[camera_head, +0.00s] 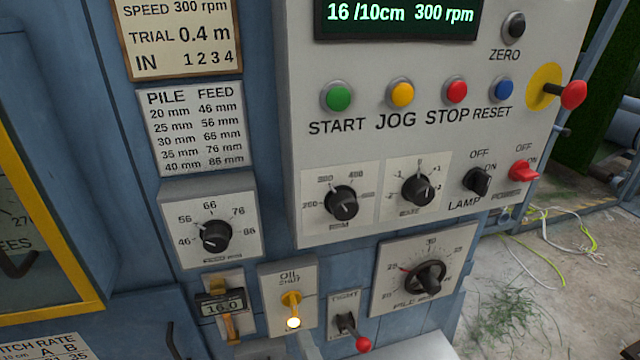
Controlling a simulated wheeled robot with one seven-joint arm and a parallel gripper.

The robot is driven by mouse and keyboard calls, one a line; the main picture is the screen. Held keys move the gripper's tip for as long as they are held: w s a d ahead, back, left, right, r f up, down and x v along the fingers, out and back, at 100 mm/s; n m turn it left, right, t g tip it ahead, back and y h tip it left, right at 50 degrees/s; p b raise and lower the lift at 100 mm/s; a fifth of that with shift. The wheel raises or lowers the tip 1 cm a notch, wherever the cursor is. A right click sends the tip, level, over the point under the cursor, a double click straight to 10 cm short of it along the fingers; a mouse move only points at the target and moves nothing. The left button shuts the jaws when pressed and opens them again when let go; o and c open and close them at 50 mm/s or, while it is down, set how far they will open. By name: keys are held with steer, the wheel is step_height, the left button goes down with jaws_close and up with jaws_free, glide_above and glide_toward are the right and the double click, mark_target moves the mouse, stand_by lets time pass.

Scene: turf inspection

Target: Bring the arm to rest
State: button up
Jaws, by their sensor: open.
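My gripper and its fingertips do not show in the head view. The grey control panel (400,145) fills the upper middle, with a display (395,17) reading 16 /10cm and 300 rpm. Below the display are the green start (338,96), yellow jog (401,93), red stop (455,90) and blue reset (504,88) buttons. A yellow oil lever (291,302) with a pale end hangs below the panel.
A red-knobbed lever (572,95) sticks out at the panel's right edge. A small red-tipped lever (362,345) and the pile dial (426,277) project lower down. Loose yellow and white cables (560,235) lie on the floor at right.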

steer(key=s+d+m+g+h, duration=0.1)
steer(key=s+d+m+h, duration=0.2)
steer(key=s+d+m, duration=0.5)
steer(key=s+d+m+g+h, duration=0.1)
steer(key=s+d+m+h, duration=0.2)
steer(key=s+d+m, duration=0.6)
steer(key=s+d, duration=0.6)
steer(key=s, duration=0.6)
steer(key=shift+s+d+m+g+h, duration=0.3)
steer(key=shift+g+h, duration=0.1)
steer(key=shift+f, duration=0.1)
